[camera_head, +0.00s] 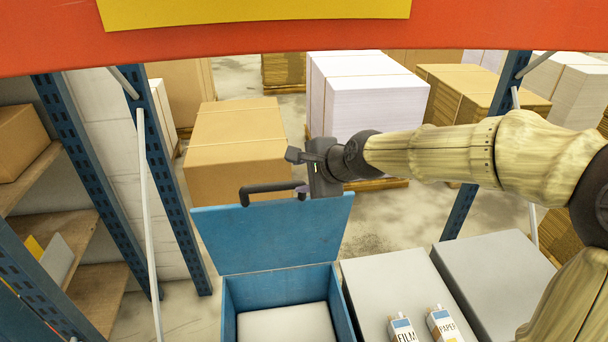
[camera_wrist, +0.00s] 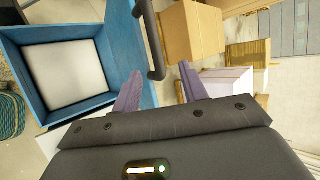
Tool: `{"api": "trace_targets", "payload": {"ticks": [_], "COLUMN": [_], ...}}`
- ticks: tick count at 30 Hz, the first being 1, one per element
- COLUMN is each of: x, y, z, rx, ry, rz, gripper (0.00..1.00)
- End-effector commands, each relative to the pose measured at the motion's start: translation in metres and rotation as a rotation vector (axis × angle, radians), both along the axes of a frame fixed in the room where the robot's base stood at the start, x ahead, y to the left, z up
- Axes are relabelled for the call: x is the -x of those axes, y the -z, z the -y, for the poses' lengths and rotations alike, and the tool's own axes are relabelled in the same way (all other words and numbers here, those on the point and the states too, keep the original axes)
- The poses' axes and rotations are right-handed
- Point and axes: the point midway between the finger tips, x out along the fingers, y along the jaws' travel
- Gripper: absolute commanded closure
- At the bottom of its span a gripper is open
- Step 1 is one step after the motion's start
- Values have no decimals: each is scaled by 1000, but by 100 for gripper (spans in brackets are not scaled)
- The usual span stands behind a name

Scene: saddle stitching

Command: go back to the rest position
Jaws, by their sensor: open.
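My gripper (camera_wrist: 158,92) is open, with its two purple-grey fingers apart in the wrist view. In the head view my gripper (camera_head: 297,172) is at the end of my outstretched arm, above the top edge of the raised blue lid. A blue box (camera_head: 228,300) stands below with its lid (camera_head: 275,230) up, and a pale flat block (camera_head: 287,324) lies inside. A dark bar handle (camera_head: 270,187) is at the lid's top edge, close to my gripper. In the wrist view the handle (camera_wrist: 150,40) passes near the fingers; I cannot tell whether they touch it.
Grey blocks (camera_head: 380,275) stand right of the box, with a FILM carton (camera_head: 402,330) and a PAPER carton (camera_head: 441,323). Blue rack posts (camera_head: 175,190) and shelves (camera_head: 90,240) are at left. An orange beam (camera_head: 480,28) crosses the top. Cardboard boxes (camera_head: 235,150) and white stacks (camera_head: 370,105) stand behind.

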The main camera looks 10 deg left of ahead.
Motion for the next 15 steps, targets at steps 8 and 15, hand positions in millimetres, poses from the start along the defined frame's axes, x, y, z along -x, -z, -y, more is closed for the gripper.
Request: {"api": "trace_targets", "payload": {"ticks": [8, 15], "x": [1, 5], "y": [-1, 20], "z": [0, 10], "rx": [0, 77], "ry": [-1, -31], "rz": [0, 16], "gripper": [57, 57]}}
